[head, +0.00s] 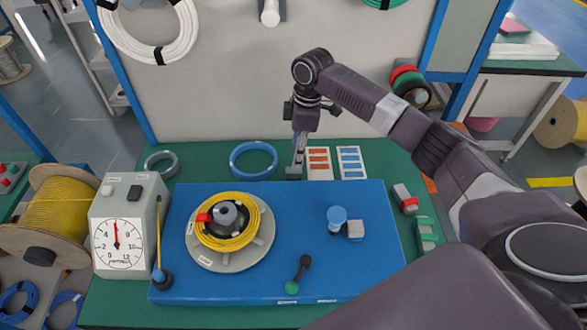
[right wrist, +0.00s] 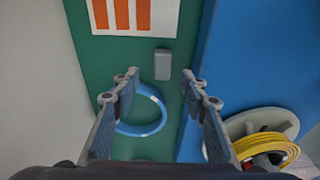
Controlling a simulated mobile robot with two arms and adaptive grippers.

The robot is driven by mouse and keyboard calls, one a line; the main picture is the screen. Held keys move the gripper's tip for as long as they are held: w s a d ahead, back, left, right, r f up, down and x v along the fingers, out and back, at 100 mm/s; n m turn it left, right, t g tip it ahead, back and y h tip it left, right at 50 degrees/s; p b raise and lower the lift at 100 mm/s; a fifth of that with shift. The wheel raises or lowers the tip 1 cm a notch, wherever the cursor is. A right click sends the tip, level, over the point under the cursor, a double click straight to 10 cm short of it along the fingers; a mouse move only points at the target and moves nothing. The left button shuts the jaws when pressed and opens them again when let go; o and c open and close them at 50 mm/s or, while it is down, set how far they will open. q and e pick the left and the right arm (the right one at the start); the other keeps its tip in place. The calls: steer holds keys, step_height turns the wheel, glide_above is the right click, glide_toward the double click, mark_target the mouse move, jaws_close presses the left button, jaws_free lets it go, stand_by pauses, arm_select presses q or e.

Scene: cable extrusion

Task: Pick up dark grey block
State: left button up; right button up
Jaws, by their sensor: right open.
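A small grey block (right wrist: 163,64) lies on the green table top beside the edge of the blue board in the right wrist view. It is a rectangular block with nothing on it. In the head view the block (head: 292,173) is partly hidden behind my right gripper (head: 299,165). In the right wrist view my right gripper (right wrist: 160,78) has its fingers apart, with the block just beyond and between the fingertips. The gripper holds nothing. My left gripper is not in view.
A blue board (head: 345,270) holds a yellow cable coil (head: 228,240) on a disc and a blue-capped post (head: 337,215). A blue ring (head: 253,160) lies left of the gripper; orange and blue striped cards (head: 319,165) lie right. A dial box (head: 120,235) stands at left.

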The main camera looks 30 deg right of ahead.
steer(key=f, duration=0.3)
steer(key=f+p, duration=0.1)
steer(key=shift+a+f, duration=0.4)
steer(key=shift+f, duration=0.25)
steer(key=c, duration=1.1)
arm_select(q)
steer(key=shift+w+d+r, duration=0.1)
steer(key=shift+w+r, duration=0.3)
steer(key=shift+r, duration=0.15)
arm_select(e)
jaws_close()
steer(key=shift+r, duration=0.55)
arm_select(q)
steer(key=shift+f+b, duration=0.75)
arm_select(e)
step_height(320, 180, up, 19)
